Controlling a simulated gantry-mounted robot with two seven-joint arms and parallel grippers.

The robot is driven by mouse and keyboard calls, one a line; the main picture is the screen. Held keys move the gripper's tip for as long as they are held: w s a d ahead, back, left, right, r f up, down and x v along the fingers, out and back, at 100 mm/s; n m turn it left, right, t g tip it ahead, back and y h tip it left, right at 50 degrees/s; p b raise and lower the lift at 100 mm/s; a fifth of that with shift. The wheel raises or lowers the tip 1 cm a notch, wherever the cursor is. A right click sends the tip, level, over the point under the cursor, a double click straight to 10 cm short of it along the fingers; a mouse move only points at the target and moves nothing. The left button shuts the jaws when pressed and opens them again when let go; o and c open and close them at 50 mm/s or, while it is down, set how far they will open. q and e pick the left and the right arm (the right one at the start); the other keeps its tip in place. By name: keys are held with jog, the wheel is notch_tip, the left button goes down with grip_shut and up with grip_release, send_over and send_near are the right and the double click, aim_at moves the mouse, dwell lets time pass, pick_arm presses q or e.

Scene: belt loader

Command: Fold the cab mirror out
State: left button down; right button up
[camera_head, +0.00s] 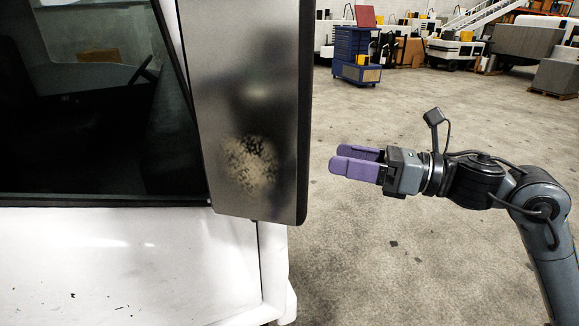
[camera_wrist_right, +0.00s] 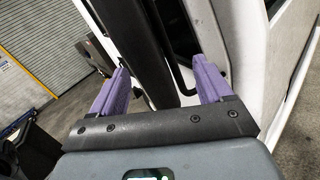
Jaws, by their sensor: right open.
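The cab mirror (camera_head: 250,100) is a tall grey panel with a dark edge and a speckled worn patch low on its face. It stands in front of the right side of the cab window (camera_head: 90,110). My right gripper (camera_head: 338,159) has purple fingers, is open and empty, and points left towards the mirror's right edge with a gap between. In the right wrist view, the dark long edge of the mirror (camera_wrist_right: 140,45) shows beyond and between the spread fingers (camera_wrist_right: 160,67). My left gripper is not in view.
The white cab body (camera_head: 110,260) fills the lower left, below the window. Open concrete floor (camera_head: 400,270) lies around my right arm. A blue cabinet (camera_head: 352,50), a grey crate (camera_head: 556,77) and other equipment stand far back.

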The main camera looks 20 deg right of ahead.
aim_at(309, 154)
jog(key=w+a+n+p, duration=0.1)
jog(key=a, duration=0.1)
jog(key=w+a+r+n+g+p, duration=0.1)
jog(key=a, duration=0.2)
jog(key=w+a+n+y+p, duration=0.1)
jog(key=a, duration=0.2)
jog(key=shift+r+n+g+p, duration=0.3)
jog(key=shift+p, duration=0.1)
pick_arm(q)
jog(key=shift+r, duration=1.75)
pick_arm(e)
jog(key=shift+w+a+f, duration=0.15)
jog(key=shift+w+a, duration=0.2)
jog(key=shift+a, duration=0.1)
jog(key=c, duration=1.4)
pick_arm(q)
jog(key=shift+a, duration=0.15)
pick_arm(e)
jog(key=shift+a, duration=0.1)
